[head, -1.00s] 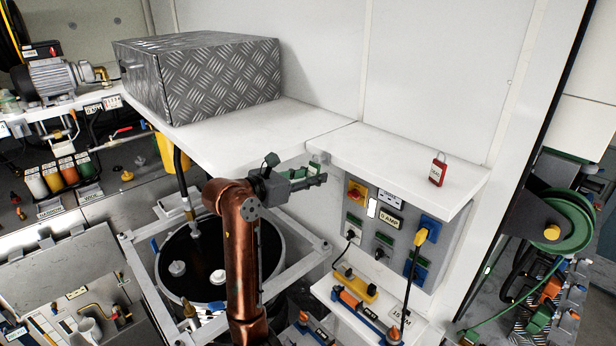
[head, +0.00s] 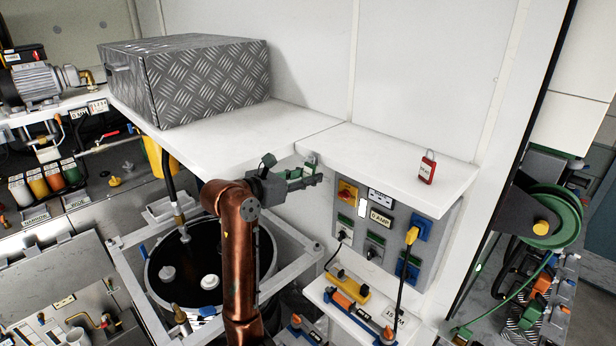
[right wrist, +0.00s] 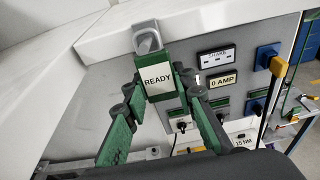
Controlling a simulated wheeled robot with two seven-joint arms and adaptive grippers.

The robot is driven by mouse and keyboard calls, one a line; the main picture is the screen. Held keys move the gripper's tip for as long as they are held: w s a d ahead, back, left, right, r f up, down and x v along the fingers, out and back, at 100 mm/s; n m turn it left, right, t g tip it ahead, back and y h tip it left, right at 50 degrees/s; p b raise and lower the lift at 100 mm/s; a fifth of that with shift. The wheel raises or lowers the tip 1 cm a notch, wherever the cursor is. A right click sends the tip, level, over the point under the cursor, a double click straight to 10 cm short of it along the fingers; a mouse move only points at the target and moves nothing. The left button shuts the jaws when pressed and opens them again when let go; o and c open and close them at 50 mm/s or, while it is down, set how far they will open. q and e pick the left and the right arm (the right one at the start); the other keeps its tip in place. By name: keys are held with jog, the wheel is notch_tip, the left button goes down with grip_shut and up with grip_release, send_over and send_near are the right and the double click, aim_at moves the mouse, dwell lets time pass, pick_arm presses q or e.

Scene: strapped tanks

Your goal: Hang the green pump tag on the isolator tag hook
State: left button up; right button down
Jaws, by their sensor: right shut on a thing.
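In the head view this gripper (head: 309,172) is at the front edge of the white shelf, left of the switch panel, and the tag is hard to make out there. The red and yellow isolator switch (head: 347,192) is at the panel's upper left. I cannot make out the tag hook; the tag and fingers cover part of the panel in the wrist view. My left gripper is not in view.
The white shelf (head: 390,168) overhangs the grey panel (head: 428,212). A red padlock tag (head: 427,168) stands on it. A chequer-plate box (head: 190,82) is on the left shelf. A yellow plug and black cable (head: 411,236) hang on the panel's right.

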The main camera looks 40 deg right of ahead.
jog(key=c, duration=1.5)
grip_release()
jog(key=v, duration=1.2)
jog(key=shift+w, duration=0.1)
